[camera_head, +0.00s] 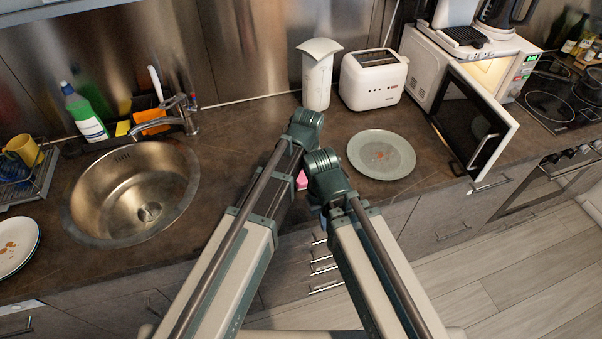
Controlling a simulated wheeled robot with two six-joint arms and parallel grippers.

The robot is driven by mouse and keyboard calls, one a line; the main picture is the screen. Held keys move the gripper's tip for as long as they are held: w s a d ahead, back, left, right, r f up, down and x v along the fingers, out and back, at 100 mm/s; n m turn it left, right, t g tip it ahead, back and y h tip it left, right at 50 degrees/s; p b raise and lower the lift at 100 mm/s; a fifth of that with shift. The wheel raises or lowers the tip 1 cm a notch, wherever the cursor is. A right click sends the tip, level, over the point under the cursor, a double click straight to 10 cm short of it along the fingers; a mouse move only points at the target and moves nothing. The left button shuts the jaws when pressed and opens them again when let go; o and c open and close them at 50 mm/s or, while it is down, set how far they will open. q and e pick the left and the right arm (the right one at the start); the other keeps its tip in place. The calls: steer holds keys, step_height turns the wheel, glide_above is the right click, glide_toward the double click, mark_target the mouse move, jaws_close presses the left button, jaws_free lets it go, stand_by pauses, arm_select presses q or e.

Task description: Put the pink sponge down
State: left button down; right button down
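A small piece of the pink sponge (301,180) shows between my two arms, near the front edge of the counter. The rest of it is hidden by my arms. I cannot tell whether it lies on the counter or is held. My left and right arms reach up from the bottom of the head view and come close together at the middle. The fingers of both grippers are hidden behind the arm links, so their state does not show.
A plate with brown stains (381,154) lies right of my arms. The microwave (465,85) has its door open over the counter. A toaster (373,79) and a white container (317,80) stand behind. A round sink (135,190) is left. Bare counter lies between sink and arms.

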arm_select(q)
steer(key=shift+f+b, duration=0.65)
arm_select(e)
steer(key=shift+f, duration=0.65)
arm_select(q)
steer(key=shift+c, duration=0.2)
jaws_free()
steer(key=shift+r, duration=0.1)
arm_select(e)
steer(key=shift+r, duration=0.15)
